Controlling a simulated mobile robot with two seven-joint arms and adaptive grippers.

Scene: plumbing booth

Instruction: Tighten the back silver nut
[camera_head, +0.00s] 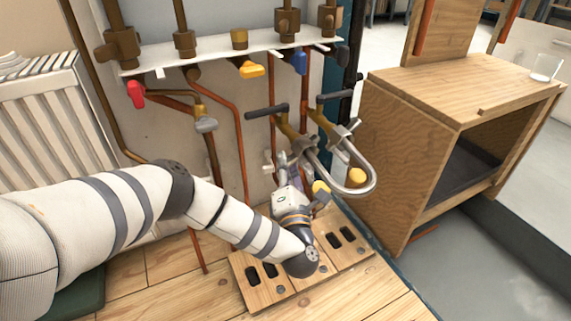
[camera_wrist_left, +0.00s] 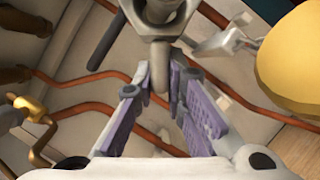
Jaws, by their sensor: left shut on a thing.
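Two silver nuts with projecting wings sit where a silver U-shaped pipe (camera_head: 358,190) meets brass valves. One silver nut (camera_head: 303,144) is at the left end of the pipe, close to my left gripper. The other silver nut (camera_head: 345,131) is to its right, with no gripper on it. My left gripper (camera_head: 289,160) reaches up from below. In the left wrist view, its purple-padded fingers (camera_wrist_left: 160,83) are closed around a grey projecting part of the near silver nut (camera_wrist_left: 158,18). The exact contact is partly hidden. My right gripper is out of view.
Black-handled brass valves (camera_head: 268,110) stand just above the nuts. Red (camera_head: 135,94), yellow (camera_head: 251,69) and blue (camera_head: 300,62) handles line the white rail. Copper pipes run behind my arm. A wooden cabinet (camera_head: 410,150) stands at the right, and a slotted wooden board (camera_head: 262,290) lies below.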

